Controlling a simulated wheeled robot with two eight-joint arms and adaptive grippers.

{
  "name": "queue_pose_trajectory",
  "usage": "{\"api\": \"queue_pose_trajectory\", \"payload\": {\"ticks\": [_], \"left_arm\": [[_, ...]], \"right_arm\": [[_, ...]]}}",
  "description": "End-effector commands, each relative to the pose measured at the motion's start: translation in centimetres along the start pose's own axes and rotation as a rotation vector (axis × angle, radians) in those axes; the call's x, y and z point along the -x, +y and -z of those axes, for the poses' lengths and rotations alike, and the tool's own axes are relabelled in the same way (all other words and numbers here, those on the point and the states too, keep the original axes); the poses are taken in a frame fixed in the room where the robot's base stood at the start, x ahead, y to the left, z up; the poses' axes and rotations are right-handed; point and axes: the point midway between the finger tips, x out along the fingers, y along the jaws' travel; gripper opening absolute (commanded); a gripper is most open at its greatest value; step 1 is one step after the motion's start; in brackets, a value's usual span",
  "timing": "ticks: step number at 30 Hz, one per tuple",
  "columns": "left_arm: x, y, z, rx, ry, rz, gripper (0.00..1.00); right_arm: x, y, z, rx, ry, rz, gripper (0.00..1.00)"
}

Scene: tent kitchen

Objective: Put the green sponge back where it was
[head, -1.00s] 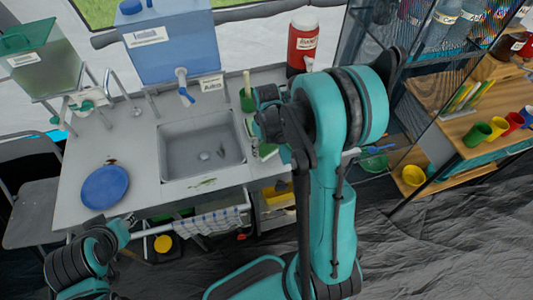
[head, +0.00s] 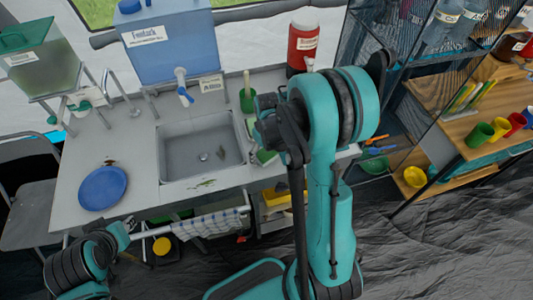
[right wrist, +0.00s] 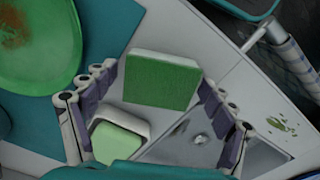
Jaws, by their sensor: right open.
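The green sponge (right wrist: 162,82), a block with a paler edge, lies between the fingers of my right gripper (right wrist: 158,110) in the right wrist view. The fingers are spread, with gaps on both sides of the sponge. In the head view the right gripper (head: 268,132) is over the counter at the right of the sink, partly hidden by my arm. A small green patch below it (head: 264,157) appears to be the sponge. A pale dish (right wrist: 138,113) holding a light green block (right wrist: 117,142) is beside the sponge. My left gripper cannot be made out.
The sink (head: 200,155) is left of the right gripper. A blue plate (head: 102,188) lies on the counter's left.

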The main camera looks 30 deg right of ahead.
Motion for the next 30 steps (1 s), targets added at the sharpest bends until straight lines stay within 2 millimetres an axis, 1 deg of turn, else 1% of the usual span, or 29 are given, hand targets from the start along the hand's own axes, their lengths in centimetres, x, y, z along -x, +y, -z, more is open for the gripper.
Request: {"api": "queue_pose_trajectory", "payload": {"ticks": [2, 5, 12, 15, 18, 23, 26, 30], "left_arm": [[0.4, 0.0, 0.3, 0.0, 0.0, 0.0, 0.3], [0.9, 0.0, 0.6, 0.0, 0.0, 0.0, 0.3], [2.4, 0.0, 1.7, 0.0, 0.0, 0.0, 0.3], [2.8, 0.0, 2.0, 0.0, 0.0, 0.0, 0.3], [3.1, 0.0, 2.2, 0.0, 0.0, 0.0, 0.3], [3.3, 0.0, 2.4, 0.0, 0.0, 0.0, 0.3], [3.3, 0.0, 2.4, 0.0, 0.0, 0.0, 0.3], [3.3, 0.0, 2.4, 0.0, 0.0, 0.0, 0.3]], "right_arm": [[0.6, 0.0, 0.0, 0.0, 0.0, 0.0, 0.84], [2.3, 0.0, 0.0, 0.0, 0.0, 0.0, 0.84], [7.8, 0.0, -0.1, 0.0, 0.0, 0.0, 0.84], [9.7, 0.0, 0.0, 0.0, 0.0, 0.0, 0.84], [11.1, 0.0, 0.0, 0.0, 0.0, 0.0, 0.84], [12.4, -0.2, -0.1, -0.001, 0.005, -0.002, 0.84], [13.7, -1.0, -0.5, -0.007, 0.035, -0.014, 0.84], [16.6, -3.5, -1.8, -0.031, 0.135, -0.046, 0.84]]}}
